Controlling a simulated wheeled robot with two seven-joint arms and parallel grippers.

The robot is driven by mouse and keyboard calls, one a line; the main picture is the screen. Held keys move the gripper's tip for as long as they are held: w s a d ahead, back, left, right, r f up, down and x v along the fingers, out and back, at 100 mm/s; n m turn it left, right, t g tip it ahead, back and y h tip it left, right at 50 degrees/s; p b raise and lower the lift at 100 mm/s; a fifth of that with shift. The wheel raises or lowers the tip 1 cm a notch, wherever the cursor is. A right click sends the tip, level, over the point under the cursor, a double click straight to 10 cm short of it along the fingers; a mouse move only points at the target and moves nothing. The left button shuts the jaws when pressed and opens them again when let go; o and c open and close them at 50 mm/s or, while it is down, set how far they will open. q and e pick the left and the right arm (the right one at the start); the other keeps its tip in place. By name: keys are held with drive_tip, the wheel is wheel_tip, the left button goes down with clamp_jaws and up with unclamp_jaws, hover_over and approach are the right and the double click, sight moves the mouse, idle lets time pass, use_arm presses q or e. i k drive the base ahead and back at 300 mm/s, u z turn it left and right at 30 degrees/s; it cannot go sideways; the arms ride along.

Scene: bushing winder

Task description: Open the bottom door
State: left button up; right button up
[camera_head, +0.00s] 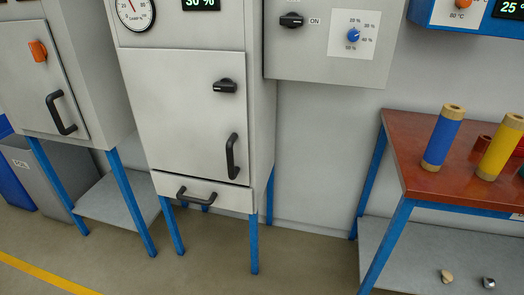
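A grey cabinet on blue legs stands left of centre. Its large door (175,115) is closed, with a black turn knob (225,87) at the upper right and a black vertical handle (232,157) at the lower right. Below it is a narrow bottom door or drawer front (228,197), flush with the cabinet. It carries a black horizontal handle (195,197) left of its middle. Neither of my grippers is in view.
A second cabinet (30,85) with an orange knob stands at the left. A red-topped table (425,180) with blue and yellow spools stands at the right. A control box (325,70) hangs on the wall. Floor before the middle cabinet (205,275) is clear.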

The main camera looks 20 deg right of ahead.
sight(185, 127)
drive_tip(key=z, duration=0.15)
drive_tip(key=i, duration=0.9)
drive_tip(key=u, duration=0.6)
